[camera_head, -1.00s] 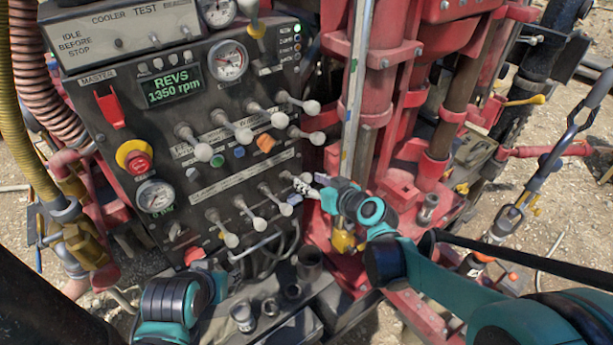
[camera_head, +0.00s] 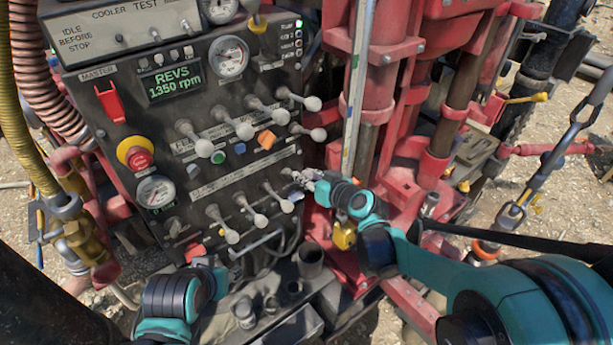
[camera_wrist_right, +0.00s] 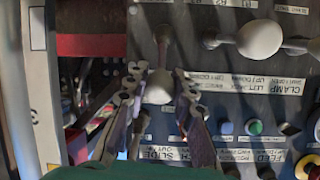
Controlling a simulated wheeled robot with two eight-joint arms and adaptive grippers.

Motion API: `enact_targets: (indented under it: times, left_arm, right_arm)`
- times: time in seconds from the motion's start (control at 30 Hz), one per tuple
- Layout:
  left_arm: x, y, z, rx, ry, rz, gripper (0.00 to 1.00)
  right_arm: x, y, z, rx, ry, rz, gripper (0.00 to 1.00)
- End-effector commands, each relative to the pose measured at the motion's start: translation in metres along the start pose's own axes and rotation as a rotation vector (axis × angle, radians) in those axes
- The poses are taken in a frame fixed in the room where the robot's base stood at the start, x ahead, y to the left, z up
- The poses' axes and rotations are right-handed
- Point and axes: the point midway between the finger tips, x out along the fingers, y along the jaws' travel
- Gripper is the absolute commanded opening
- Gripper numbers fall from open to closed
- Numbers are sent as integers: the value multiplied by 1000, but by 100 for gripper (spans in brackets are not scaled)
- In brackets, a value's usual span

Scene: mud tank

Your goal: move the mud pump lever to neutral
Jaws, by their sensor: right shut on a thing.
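The black control panel (camera_head: 95,145) carries two rows of levers with pale round knobs. My right gripper (camera_head: 305,181) is at the right end of the lower row. In the right wrist view its two fingers (camera_wrist_right: 157,92) are shut on a lever with a pale knob (camera_wrist_right: 157,86), one finger on each side. I cannot read a mud pump label, so I cannot tell if this is that lever. The fingers partly hide the labels around it.
Neighbouring lower levers (camera_head: 287,206) stand close to the left of my right gripper. Upper-row levers (camera_head: 318,134) stand above it. A red emergency button (camera_head: 139,158) is on the panel's left. Red machine columns (camera_head: 380,90) rise just to the right. Cups (camera_head: 310,262) stand below.

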Motion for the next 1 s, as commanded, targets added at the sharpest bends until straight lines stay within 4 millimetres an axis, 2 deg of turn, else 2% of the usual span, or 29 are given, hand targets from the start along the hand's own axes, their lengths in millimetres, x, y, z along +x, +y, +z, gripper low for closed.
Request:
enact_targets:
  times: [0.3, 0.4, 0.73, 0.77, 0.8, 0.83, 1.0]
  left_arm:
    - [37, 0, 27, 0, 0, 0, 40]
    - [44, 0, 32, 0, 0, 0, 40]
    - [43, 0, 31, 0, 0, 0, 40]
    - [43, 0, 31, 0, 0, 0, 40]
    - [43, 0, 31, 0, 0, 0, 40]
    - [43, 0, 31, 0, 0, 0, 40]
    - [43, 0, 31, 0, 0, 0, 40]
  right_arm:
    - [-1, 9, 46, -2, -6, 0, 0]
    - [0, 10, 54, -2, -5, 0, 0]
    - [-2, 10, 52, -3, -4, 0, 0]
    - [-2, 10, 52, -2, -4, 0, 30]
    - [-2, 10, 52, -2, -4, 0, 40]
    - [-2, 10, 52, -2, -4, 0, 46]
    - [-1, 10, 52, -2, -3, 0, 46]
